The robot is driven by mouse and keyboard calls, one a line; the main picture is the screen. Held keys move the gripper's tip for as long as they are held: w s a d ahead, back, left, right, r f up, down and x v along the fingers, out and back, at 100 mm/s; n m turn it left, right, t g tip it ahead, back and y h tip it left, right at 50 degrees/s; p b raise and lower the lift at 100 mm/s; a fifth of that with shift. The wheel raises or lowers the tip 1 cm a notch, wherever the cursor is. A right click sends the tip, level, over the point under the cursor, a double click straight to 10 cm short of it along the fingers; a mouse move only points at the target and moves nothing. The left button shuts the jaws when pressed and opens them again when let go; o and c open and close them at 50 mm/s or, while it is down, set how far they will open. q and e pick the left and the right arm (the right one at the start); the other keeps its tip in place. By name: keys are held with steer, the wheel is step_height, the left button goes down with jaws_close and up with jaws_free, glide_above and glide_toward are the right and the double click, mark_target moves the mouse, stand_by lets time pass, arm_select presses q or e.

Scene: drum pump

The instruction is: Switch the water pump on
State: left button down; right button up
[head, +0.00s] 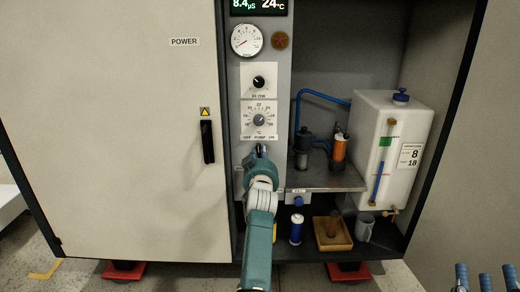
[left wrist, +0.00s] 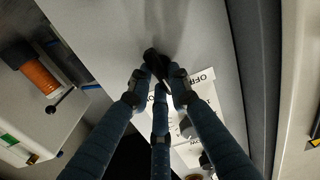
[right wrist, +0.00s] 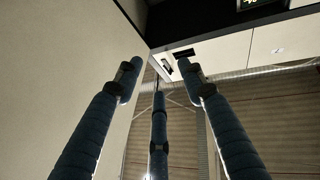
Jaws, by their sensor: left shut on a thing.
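The pump switch is a black knob in the left wrist view (left wrist: 153,62), on the grey panel beside an "OFF" label. In the head view the "OFF PUMP ON" lettering (head: 260,137) shows on the panel, and my left gripper hides the knob below it. My left gripper (head: 259,153) is at the panel there; in the left wrist view its fingers (left wrist: 158,82) are shut on the knob. Which way the knob points is hard to tell. My right gripper (right wrist: 160,75) is open and empty; its fingers show at the lower right of the head view (head: 486,279).
A temperature dial (head: 259,120), a smaller black knob (head: 258,83) and a gauge (head: 245,41) sit above on the panel. A cabinet door with a black handle (head: 208,142) is left. A white tank (head: 397,115) and an orange-bodied unit (head: 339,148) are right.

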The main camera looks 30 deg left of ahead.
arm_select(q)
steer(key=shift+w+d+f+m+p, duration=0.1)
steer(key=shift+m+p, duration=0.45)
steer(key=shift+m, duration=1.3)
steer(key=shift+f+m+p, duration=0.1)
steer(key=shift+m+p, duration=0.45)
steer(key=shift+m, duration=1.3)
arm_select(e)
step_height(320, 180, down, 14)
steer(key=w+d+g+h, duration=0.1)
steer(key=g+h, duration=0.1)
steer(key=g, duration=0.4)
steer(key=shift+w+d+g, duration=0.15)
steer(key=shift+w+g, duration=0.2)
steer(key=shift+g, duration=0.05)
arm_select(q)
steer(key=c, duration=1.6)
jaws_free()
